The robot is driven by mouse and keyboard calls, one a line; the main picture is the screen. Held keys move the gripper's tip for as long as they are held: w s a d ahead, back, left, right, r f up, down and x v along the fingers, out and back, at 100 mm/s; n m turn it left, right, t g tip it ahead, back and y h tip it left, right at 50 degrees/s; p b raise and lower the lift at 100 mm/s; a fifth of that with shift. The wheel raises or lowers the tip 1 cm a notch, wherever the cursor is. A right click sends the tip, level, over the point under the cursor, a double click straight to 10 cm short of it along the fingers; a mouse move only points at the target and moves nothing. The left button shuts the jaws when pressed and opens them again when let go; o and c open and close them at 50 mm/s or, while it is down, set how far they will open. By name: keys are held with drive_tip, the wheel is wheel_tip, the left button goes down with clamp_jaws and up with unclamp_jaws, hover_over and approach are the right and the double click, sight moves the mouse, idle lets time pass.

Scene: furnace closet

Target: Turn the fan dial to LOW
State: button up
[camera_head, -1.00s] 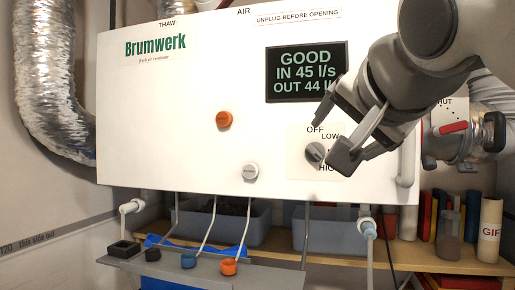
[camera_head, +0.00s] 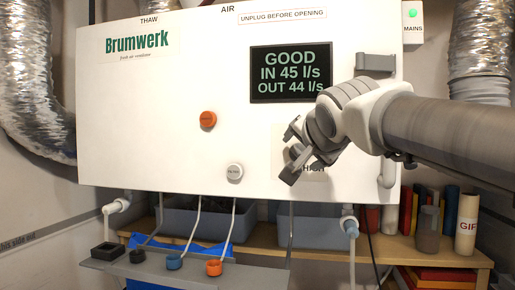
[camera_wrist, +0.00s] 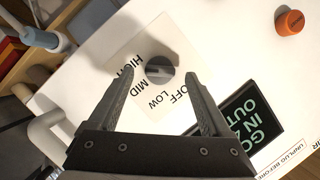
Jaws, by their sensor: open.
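The fan dial (camera_wrist: 160,68) is a round dark-grey knob on a pale label plate (camera_wrist: 148,40) printed OFF, LOW, MID and HIGH. I cannot tell which mark it points at. My gripper (camera_wrist: 158,79) is open, with one fingertip on each side of the dial in the wrist view. Whether the fingers touch it is unclear. In the head view my gripper (camera_head: 292,155) is in front of the plate and hides most of the dial and its words; HIGH shows partly below. The white Brumwerk ventilator box (camera_head: 150,110) carries the plate.
The display (camera_head: 291,73) reads GOOD, IN 45 l/s, OUT 44 l/s. A lever-like grey latch (camera_head: 375,63) and white pipe (camera_head: 387,172) are at the box's right edge.

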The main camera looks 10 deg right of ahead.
sight(299, 153)
drive_tip(key=shift+x, duration=1.15)
clamp_jaws()
